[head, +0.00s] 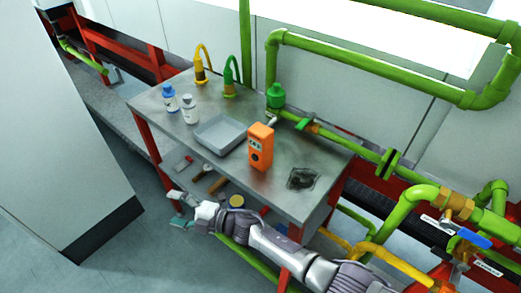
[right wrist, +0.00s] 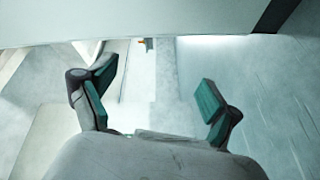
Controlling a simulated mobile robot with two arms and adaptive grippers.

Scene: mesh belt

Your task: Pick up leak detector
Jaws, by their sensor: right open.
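An orange box-shaped device with a dark round face, which I take to be the leak detector (head: 260,147), stands upright on the grey metal table in the head view. It is right of the grey tray. My right gripper (head: 178,208) is in front of the table's front edge, left of and lower than the device, and well apart from it. In the right wrist view the right gripper (right wrist: 155,85) has its teal-padded fingers spread with nothing between them. The device cannot be made out there. My left gripper is not in view.
Tools lie on a lower shelf. Green pipes (head: 380,70) run behind and right.

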